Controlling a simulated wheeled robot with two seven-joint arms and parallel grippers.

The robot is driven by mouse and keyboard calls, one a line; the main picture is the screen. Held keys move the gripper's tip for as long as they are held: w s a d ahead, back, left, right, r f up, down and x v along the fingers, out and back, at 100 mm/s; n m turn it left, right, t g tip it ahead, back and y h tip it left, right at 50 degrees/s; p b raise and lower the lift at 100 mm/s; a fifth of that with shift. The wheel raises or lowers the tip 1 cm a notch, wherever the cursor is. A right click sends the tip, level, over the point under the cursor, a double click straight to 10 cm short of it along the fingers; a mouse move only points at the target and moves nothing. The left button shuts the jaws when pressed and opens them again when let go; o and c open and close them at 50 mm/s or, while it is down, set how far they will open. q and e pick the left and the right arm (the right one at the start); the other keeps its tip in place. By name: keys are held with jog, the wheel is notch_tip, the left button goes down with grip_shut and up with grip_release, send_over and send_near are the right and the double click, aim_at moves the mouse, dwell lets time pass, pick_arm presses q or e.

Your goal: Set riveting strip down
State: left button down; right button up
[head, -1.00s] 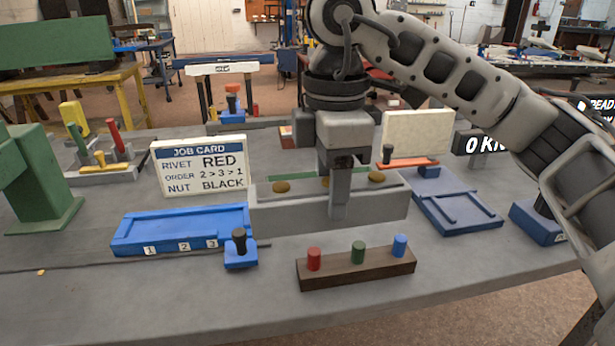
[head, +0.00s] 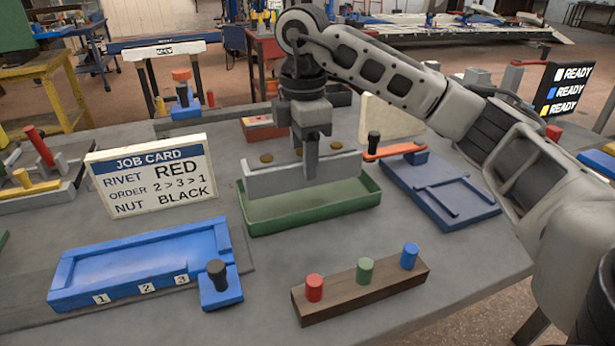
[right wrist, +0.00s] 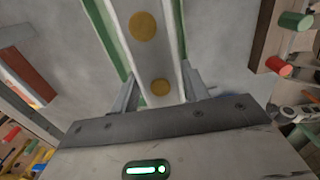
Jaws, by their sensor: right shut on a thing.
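The riveting strip (head: 265,182) is a long grey bar with several round brass-coloured spots on top. My right gripper (head: 311,172) is shut on it near the middle, from above. The strip is at the green tray (head: 312,216), lengthwise along it; I cannot tell whether it touches the tray floor. In the right wrist view the strip (right wrist: 148,55) runs between the fingers of my right gripper (right wrist: 160,92), with green tray edges (right wrist: 103,30) on both sides. My left gripper is not in view.
A blue tray (head: 70,275) marked 1, 2, 3 lies front left, with a black-knobbed blue block (head: 222,290) beside it. A job card (head: 150,175) stands behind. A wooden block (head: 365,290) with red, green and blue pegs is in front. A blue fixture (head: 440,190) is at right.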

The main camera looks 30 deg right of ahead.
jog(key=shift+w+d+f, duration=0.65)
jog(key=shift+d+f, duration=0.05)
jog(key=shift+f, duration=0.25)
jog(key=shift+w+d+f, duration=0.1)
jog(key=shift+f, duration=0.85)
jog(key=shift+w+d+f, duration=0.1)
jog(key=shift+f, duration=0.8)
jog(key=shift+f, duration=0.15)
jog(key=o, duration=1.3)
notch_tip(320, 180, up, 12)
jog(key=shift+r+p, duration=0.15)
jog(key=shift+p, duration=0.6)
